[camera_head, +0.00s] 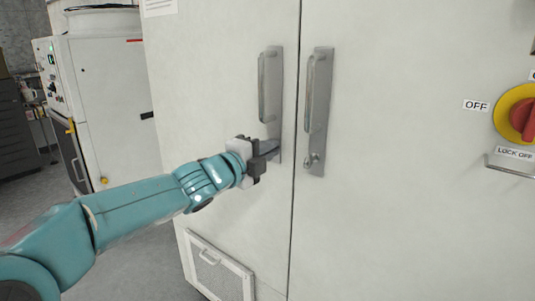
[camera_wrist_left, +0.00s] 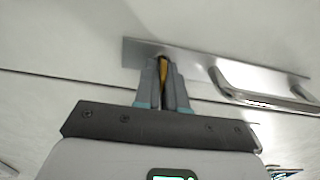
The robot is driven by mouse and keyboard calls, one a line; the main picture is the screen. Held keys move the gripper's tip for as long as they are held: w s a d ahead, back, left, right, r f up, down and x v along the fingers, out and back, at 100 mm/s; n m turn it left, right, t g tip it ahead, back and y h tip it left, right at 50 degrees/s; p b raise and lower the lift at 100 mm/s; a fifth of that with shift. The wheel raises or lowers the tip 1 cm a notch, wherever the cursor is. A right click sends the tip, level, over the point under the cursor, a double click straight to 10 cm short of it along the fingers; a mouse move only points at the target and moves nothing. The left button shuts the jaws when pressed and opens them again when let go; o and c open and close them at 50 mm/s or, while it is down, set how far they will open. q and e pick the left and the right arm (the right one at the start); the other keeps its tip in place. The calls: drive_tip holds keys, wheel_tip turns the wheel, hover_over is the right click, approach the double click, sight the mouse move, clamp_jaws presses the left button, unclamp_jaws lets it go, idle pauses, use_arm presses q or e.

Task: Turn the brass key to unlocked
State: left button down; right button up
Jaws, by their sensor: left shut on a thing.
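The brass key (camera_wrist_left: 163,68) shows in the left wrist view as a narrow yellow strip between my fingers. It sits at one end of a metal handle plate (camera_wrist_left: 205,65) on the cabinet door. My left gripper (camera_wrist_left: 162,62) is shut on the key, its fingertips close to the plate. In the head view my left gripper (camera_head: 275,151) reaches the lower end of the left door's handle plate (camera_head: 276,125), and the fingers hide the key there. How far the key is turned cannot be told. My right gripper is not in view.
The right door has its own handle (camera_head: 318,95) with a small round fitting (camera_head: 315,160) below it. A red and yellow rotary switch (camera_head: 521,115) is at the right, near an OFF label (camera_head: 476,105). Another machine (camera_head: 105,90) stands at the left. A framed panel (camera_head: 217,266) is low on the left door.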

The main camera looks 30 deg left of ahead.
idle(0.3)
use_arm(q)
drive_tip(key=c, duration=1.3)
unclamp_jaws()
drive_tip(key=s+a+p, duration=0.1)
drive_tip(key=s+p, duration=0.1)
drive_tip(key=s, duration=1.4)
drive_tip(key=shift+s, duration=0.15)
